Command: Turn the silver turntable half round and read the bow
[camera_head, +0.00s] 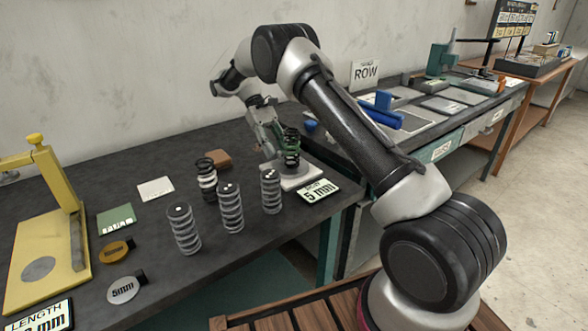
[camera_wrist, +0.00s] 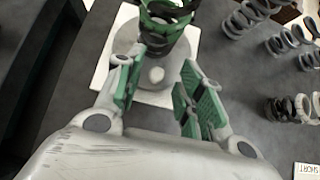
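The silver turntable (camera_wrist: 128,42) is a grey disc on a white square base in the wrist view. A small pale knob (camera_wrist: 156,75) stands on its near side. A dark spring with green (camera_wrist: 165,18) stands on the disc, cut off by the top edge. In the head view the spring (camera_head: 291,150) is upright on the white base (camera_head: 300,180), and my gripper hides part of the disc. My gripper (camera_wrist: 158,95) is open, its green-padded fingers on either side of the knob with gaps. A readout (camera_head: 318,191) beside the base shows "5 mm".
Several grey springs (camera_head: 231,207) and a dark and white spring (camera_head: 207,180) stand left of the turntable. A brown block (camera_head: 217,158) lies behind them. A yellow press-like stand (camera_head: 68,200) is at the far left. A second bench (camera_head: 440,125) with trays is at the right.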

